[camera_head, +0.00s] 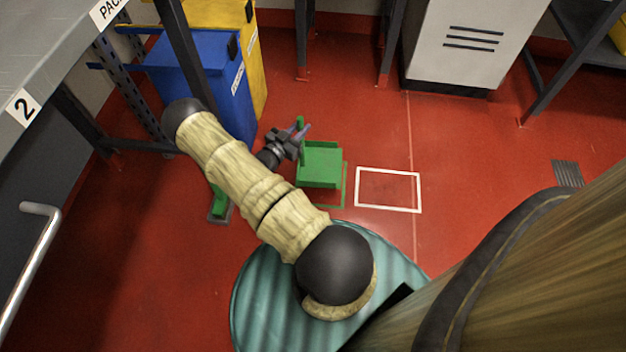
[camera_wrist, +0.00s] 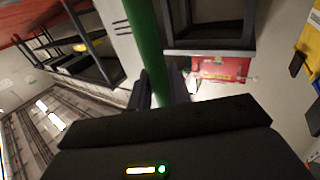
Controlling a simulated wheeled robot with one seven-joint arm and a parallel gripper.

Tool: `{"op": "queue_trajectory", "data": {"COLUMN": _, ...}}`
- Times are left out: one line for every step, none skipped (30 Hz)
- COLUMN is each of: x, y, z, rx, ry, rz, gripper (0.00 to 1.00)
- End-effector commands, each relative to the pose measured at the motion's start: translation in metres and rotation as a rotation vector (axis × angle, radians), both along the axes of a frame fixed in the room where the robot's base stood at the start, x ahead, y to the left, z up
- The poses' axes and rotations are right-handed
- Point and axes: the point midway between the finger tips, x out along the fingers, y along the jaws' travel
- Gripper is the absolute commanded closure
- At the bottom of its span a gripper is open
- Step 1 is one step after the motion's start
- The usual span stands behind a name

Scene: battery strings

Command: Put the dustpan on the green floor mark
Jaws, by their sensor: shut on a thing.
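The green dustpan (camera_head: 320,165) is at the middle of the head view, beside my gripper. Its upright green handle (camera_head: 301,139) stands between the jaws of my gripper (camera_head: 299,139). In the wrist view the handle (camera_wrist: 147,45) runs up between the two dark fingers (camera_wrist: 160,92), which are shut on it. The green floor mark (camera_head: 344,190) shows as a thin green outline at the right and front edges of the pan, which covers most of it. I cannot tell whether the pan touches the floor.
A white outlined square (camera_head: 388,208) lies to the right on clear red floor. A blue bin (camera_head: 215,85) and a yellow bin (camera_head: 254,60) stand behind on the left. A small green item (camera_head: 219,203) on a grey base is partly hidden by my arm. A grey cabinet (camera_head: 465,40) stands at the back.

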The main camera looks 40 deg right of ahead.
Motion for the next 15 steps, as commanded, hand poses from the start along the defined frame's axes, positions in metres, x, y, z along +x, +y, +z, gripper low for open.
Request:
{"op": "queue_trajectory", "data": {"x": -0.004, "y": -0.003, "z": -0.006, "rx": -0.001, "ry": 0.000, "rz": -0.028, "gripper": 1.00}}
{"op": "queue_trajectory", "data": {"x": -0.006, "y": -0.004, "z": -0.007, "rx": -0.002, "ry": 0.000, "rz": -0.040, "gripper": 1.00}}
{"op": "queue_trajectory", "data": {"x": -0.007, "y": -0.005, "z": -0.007, "rx": -0.002, "ry": -0.001, "rz": -0.048, "gripper": 1.00}}
{"op": "queue_trajectory", "data": {"x": -0.007, "y": -0.005, "z": -0.007, "rx": -0.002, "ry": -0.001, "rz": -0.052, "gripper": 1.00}}
{"op": "queue_trajectory", "data": {"x": -0.008, "y": -0.005, "z": -0.007, "rx": -0.002, "ry": -0.001, "rz": -0.053, "gripper": 1.00}}
{"op": "queue_trajectory", "data": {"x": -0.007, "y": -0.005, "z": -0.006, "rx": -0.002, "ry": -0.001, "rz": -0.052, "gripper": 1.00}}
{"op": "queue_trajectory", "data": {"x": -0.007, "y": -0.005, "z": -0.006, "rx": -0.002, "ry": 0.000, "rz": -0.051, "gripper": 1.00}}
{"op": "queue_trajectory", "data": {"x": -0.007, "y": -0.004, "z": -0.006, "rx": -0.003, "ry": 0.000, "rz": -0.050, "gripper": 1.00}}
{"op": "queue_trajectory", "data": {"x": -0.007, "y": -0.004, "z": -0.006, "rx": -0.003, "ry": 0.000, "rz": -0.049, "gripper": 1.00}}
{"op": "queue_trajectory", "data": {"x": -0.007, "y": -0.004, "z": -0.006, "rx": -0.003, "ry": 0.000, "rz": -0.048, "gripper": 1.00}}
{"op": "queue_trajectory", "data": {"x": -0.007, "y": -0.004, "z": -0.006, "rx": -0.003, "ry": 0.000, "rz": -0.048, "gripper": 1.00}}
{"op": "queue_trajectory", "data": {"x": -0.007, "y": -0.004, "z": -0.007, "rx": -0.003, "ry": 0.000, "rz": -0.047, "gripper": 1.00}}
{"op": "queue_trajectory", "data": {"x": -0.007, "y": -0.004, "z": -0.009, "rx": -0.003, "ry": 0.000, "rz": -0.047, "gripper": 1.00}}
{"op": "queue_trajectory", "data": {"x": -0.007, "y": -0.004, "z": -0.012, "rx": -0.003, "ry": 0.000, "rz": -0.047, "gripper": 1.00}}
{"op": "queue_trajectory", "data": {"x": -0.007, "y": -0.004, "z": -0.018, "rx": -0.003, "ry": 0.001, "rz": -0.047, "gripper": 1.00}}
